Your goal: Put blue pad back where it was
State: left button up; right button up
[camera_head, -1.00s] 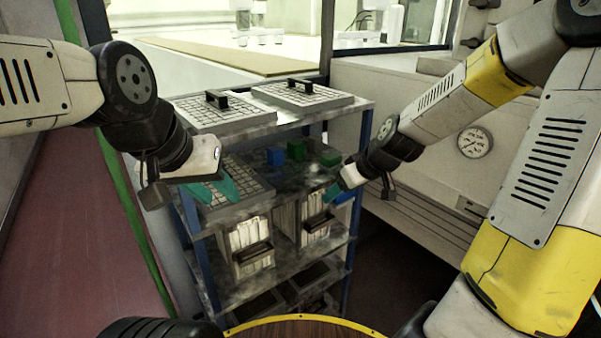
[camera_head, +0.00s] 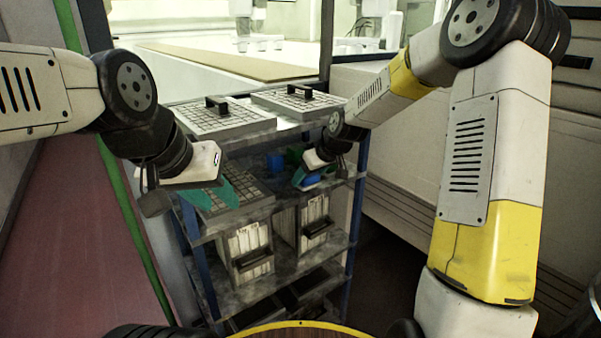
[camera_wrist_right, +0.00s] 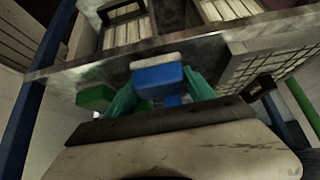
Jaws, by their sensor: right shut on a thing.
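The blue pad (camera_head: 312,181) is held at the front right of the middle shelf level. In the right wrist view the blue pad (camera_wrist_right: 158,77) has a pale grey layer along one side and sits between the teal fingers. My right gripper (camera_head: 303,178) is shut on it. A blue block (camera_head: 275,162) stands farther back on the shelf, and it also shows partly behind the pad in the wrist view (camera_wrist_right: 173,100). My left gripper (camera_head: 213,196) is open and empty, its teal fingers apart above a gridded tray (camera_head: 253,190) on the same level.
The shelf rack (camera_head: 360,190) has blue posts. Two gridded lids with black handles (camera_head: 217,103) lie on its top. A green block (camera_head: 293,157) is beside the blue block, partly hidden by my right gripper. White slotted boxes (camera_head: 250,245) stand on the level below.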

jog(key=w+a, duration=0.1)
jog(key=w+a+f, duration=0.1)
jog(key=w, duration=0.1)
jog(key=shift+w+a, duration=0.1)
jog(key=shift+a, duration=0.1)
jog(key=shift+f, duration=0.25)
jog(key=shift+f, duration=0.1)
jog(key=o, duration=1.4)
